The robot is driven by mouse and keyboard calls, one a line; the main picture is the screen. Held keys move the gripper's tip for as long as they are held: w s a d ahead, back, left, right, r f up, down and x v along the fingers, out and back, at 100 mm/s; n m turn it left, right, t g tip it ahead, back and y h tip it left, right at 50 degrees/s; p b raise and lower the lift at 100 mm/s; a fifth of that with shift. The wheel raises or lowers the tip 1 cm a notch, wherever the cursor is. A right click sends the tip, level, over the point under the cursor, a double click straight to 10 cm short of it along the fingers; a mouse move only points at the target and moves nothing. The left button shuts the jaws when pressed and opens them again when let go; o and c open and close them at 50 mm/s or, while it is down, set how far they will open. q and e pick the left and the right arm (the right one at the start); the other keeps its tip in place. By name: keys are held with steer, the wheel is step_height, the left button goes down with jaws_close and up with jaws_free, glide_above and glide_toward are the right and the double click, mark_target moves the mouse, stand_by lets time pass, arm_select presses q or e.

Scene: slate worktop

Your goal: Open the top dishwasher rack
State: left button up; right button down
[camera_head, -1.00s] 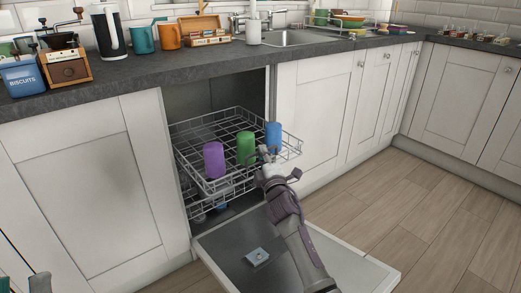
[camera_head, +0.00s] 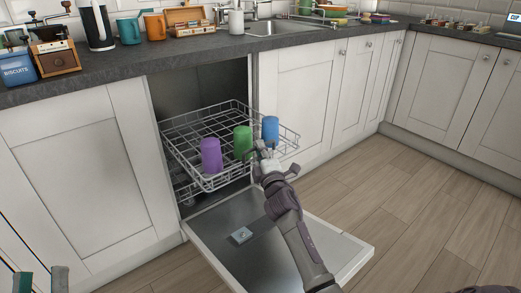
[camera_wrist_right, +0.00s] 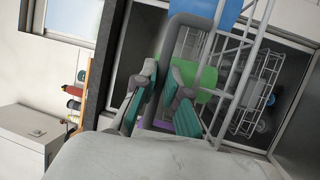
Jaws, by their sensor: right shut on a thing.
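The top dishwasher rack (camera_head: 208,188), a grey wire basket, stands pulled out of the dishwasher opening over the lowered door (camera_head: 318,236). It holds a purple cup (camera_head: 211,156), a green cup (camera_head: 243,143) and a blue cup (camera_head: 271,130). My right gripper (camera_head: 266,158) is at the rack's front edge beside the blue cup. In the right wrist view its teal-padded fingers (camera_wrist_right: 162,98) are shut around a grey bar at the rack's front. My left gripper (camera_head: 41,281) is at the bottom left corner, fingers apart and empty, partly cut off.
A lower rack (camera_head: 186,190) sits beneath, mostly hidden. A small detergent compartment (camera_head: 241,235) is on the door's inner face. The wooden floor (camera_head: 420,215) to the right is clear. The worktop (camera_head: 150,60) above carries a kettle, mugs and a biscuit tin.

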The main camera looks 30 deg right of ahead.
steer(key=c, duration=1.5)
jaws_free()
steer(key=shift+f, duration=0.1)
steer(key=v, duration=1.2)
